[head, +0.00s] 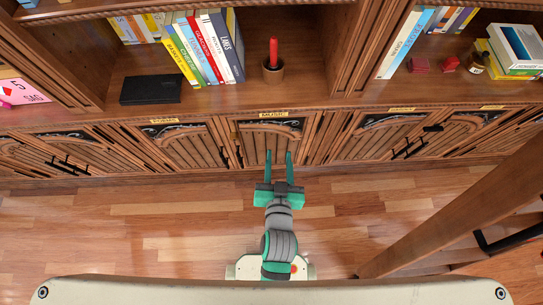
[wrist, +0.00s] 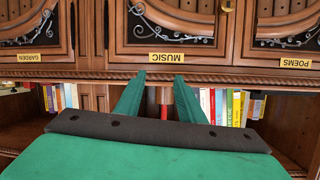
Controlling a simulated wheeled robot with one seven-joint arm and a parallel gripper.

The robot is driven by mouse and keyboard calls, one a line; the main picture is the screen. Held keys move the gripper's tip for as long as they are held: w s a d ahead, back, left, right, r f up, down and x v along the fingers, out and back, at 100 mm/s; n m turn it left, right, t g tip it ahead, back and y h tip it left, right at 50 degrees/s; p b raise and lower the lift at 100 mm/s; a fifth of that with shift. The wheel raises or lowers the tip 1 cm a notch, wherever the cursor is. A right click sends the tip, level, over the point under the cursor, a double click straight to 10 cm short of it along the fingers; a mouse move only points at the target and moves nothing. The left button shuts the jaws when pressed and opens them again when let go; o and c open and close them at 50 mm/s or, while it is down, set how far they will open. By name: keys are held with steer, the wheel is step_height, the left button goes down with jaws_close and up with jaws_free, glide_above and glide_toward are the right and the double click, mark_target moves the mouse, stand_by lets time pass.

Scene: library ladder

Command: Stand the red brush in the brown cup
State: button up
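The red brush (head: 273,51) stands upright in the brown cup (head: 273,70) on the shelf ledge, to the right of a row of books. Its handle end points up, and its lower end is hidden inside the cup. My gripper (head: 279,156) is open and empty, in front of the cabinet doors and well short of the cup. In the wrist view, which is upside down, a red upright piece, likely the brush (wrist: 165,97), shows between the two green fingers; the cup is not clear there.
A black box (head: 151,90) and books (head: 204,48) stand left of the cup. The shelf right of it is clear up to a wooden divider (head: 361,48). A wooden ladder (head: 460,215) stands at the right. Cabinet doors (head: 275,142) with a MUSIC label are below.

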steer(key=s+a+r, duration=0.1)
steer(key=s, duration=0.7)
steer(key=s+a+r+n+t, duration=0.1)
steer(key=s+r, duration=0.1)
steer(key=s, duration=0.7)
steer(key=shift+s+n, duration=0.15)
steer(key=shift+n, duration=0.15)
